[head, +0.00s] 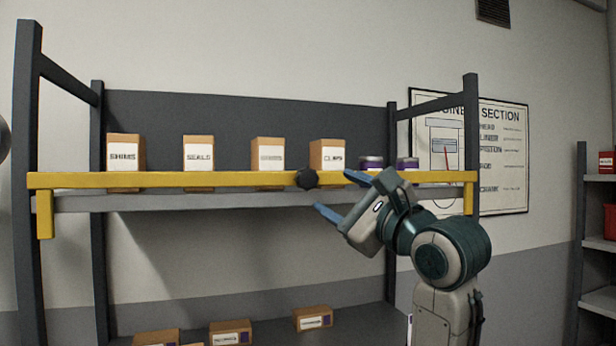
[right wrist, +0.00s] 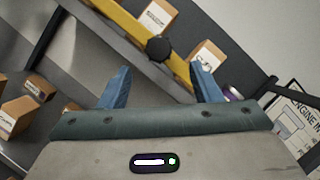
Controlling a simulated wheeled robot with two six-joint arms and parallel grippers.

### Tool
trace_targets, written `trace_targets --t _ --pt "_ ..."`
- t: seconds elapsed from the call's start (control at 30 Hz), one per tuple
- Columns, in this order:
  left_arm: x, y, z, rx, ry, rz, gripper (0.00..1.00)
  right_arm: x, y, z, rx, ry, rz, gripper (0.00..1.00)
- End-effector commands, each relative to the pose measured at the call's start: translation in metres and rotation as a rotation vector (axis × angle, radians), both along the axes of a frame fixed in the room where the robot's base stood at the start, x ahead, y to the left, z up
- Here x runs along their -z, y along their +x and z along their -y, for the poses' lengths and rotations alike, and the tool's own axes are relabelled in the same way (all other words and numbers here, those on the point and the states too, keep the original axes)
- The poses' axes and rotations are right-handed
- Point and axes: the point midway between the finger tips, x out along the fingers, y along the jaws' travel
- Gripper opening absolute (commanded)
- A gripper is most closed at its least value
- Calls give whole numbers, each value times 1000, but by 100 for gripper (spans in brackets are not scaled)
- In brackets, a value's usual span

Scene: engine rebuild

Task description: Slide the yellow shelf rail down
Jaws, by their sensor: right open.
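The yellow shelf rail (head: 200,180) runs across the front of the upper shelf, with a short yellow drop piece at each end. A dark round knob (head: 307,179) sits on it, right of its middle. My right gripper (head: 332,193) is open and empty, close to the knob on its right side. In the right wrist view the rail (right wrist: 121,22) runs diagonally, and the knob (right wrist: 158,49) shows beyond and between the two blue fingertips (right wrist: 160,72). I see no contact between fingers and knob. My left gripper is not in view.
Labelled cardboard boxes (head: 198,153) and purple-banded tins (head: 371,162) stand on the upper shelf behind the rail. More boxes (head: 230,332) lie on the lower shelf. Dark uprights (head: 472,130) frame the unit. Open space lies between the shelves below the rail.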

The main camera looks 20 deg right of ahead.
Motion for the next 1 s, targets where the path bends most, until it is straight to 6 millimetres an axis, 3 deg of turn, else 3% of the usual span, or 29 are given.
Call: trace_targets --t 0.3,0.5,0.9,1.0 --pt "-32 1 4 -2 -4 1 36 -20 56 -19 -2 1 -5 58" --pt "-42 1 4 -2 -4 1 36 -25 79 -27 -1 -1 -3 58" --pt "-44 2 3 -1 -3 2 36 -25 87 -29 1 -2 -1 58" --pt "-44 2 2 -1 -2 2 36 -25 87 -29 1 -2 -1 40"
